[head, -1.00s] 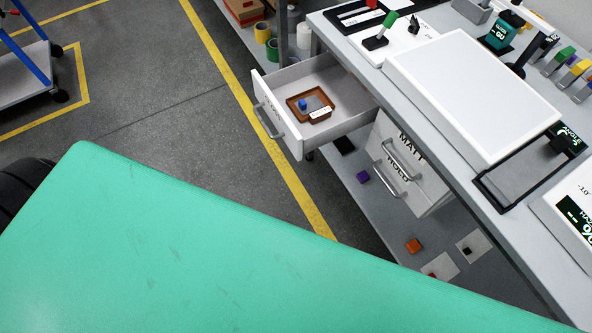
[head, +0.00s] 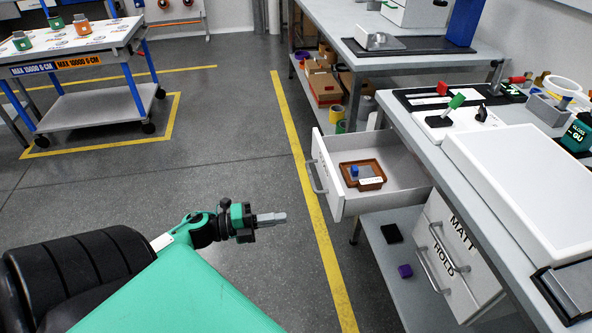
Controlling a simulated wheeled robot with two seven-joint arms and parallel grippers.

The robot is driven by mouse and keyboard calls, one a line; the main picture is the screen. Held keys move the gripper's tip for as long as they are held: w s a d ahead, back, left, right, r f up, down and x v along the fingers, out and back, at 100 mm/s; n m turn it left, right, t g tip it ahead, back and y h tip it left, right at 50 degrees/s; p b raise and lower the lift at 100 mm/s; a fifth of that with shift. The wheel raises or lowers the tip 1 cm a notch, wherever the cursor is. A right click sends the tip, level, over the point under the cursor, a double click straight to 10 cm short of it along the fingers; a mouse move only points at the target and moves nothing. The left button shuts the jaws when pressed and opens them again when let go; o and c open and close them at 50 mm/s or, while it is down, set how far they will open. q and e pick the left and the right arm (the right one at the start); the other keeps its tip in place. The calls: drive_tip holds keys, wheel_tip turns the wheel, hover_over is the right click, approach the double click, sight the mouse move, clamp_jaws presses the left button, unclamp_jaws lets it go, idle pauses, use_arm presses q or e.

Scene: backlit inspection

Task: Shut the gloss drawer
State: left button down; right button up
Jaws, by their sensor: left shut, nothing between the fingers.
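The open drawer (head: 323,177) sticks out to the left from under the bench on the right. Its front has a grey bar handle (head: 317,178), and its label cannot be read from here; the two drawers below it read MATT (head: 464,234) and HOLD (head: 440,255). A brown tray (head: 345,167) with a small blue-topped object (head: 355,172) lies inside the open drawer. My left gripper (head: 283,217) is shut and empty, left of the drawer front and apart from it, pointing right. My right gripper is out of view.
The bench top (head: 403,113) carries a large white panel (head: 520,185) and small instruments. A trolley (head: 85,95) stands far left. The floor before the drawer is clear.

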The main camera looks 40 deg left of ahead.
sight(403, 199)
use_arm(q)
drive_tip(key=x, duration=1.2)
drive_tip(key=shift+a+p, duration=0.1)
drive_tip(key=shift+p, duration=0.2)
drive_tip(key=shift+w+d, duration=0.3)
drive_tip(key=shift+w, duration=0.05)
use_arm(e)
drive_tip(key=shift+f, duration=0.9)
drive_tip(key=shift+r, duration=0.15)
